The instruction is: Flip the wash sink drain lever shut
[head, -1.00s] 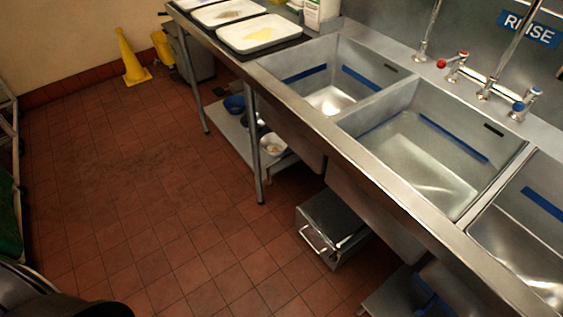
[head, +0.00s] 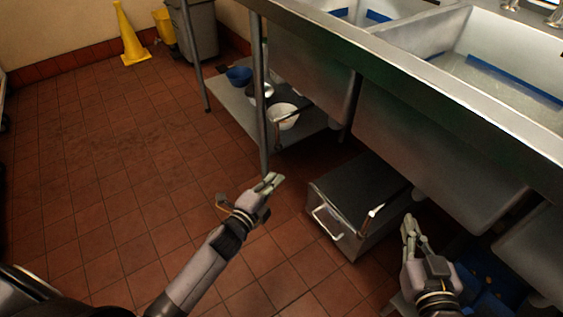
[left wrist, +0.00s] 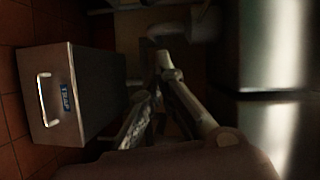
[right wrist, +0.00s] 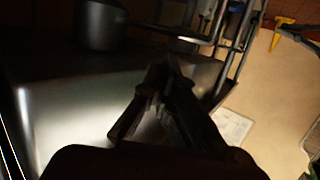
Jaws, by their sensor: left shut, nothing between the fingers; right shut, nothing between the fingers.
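Thin metal rods with handle-like ends hang under the sinks: one (head: 372,212) above the grey box and one (head: 277,130) by the shelf. They look like drain levers, but I cannot tell which belongs to the wash sink. The left sink (head: 310,75) and the middle sink (head: 440,140) show their outer walls. My left gripper (head: 273,182) is shut and empty over the floor, left of the box. My right gripper (head: 409,228) is shut and empty, low under the middle sink, right of the box and apart from the nearer rod. Both grippers' fingers also show in their wrist views.
The grey box (head: 335,220) with a wire handle stands on the floor; its label shows in the left wrist view (left wrist: 64,97). A low shelf (head: 225,103) holds bowls. The counter's front edge (head: 400,80) overhangs. The tiled floor to the left (head: 110,170) is clear.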

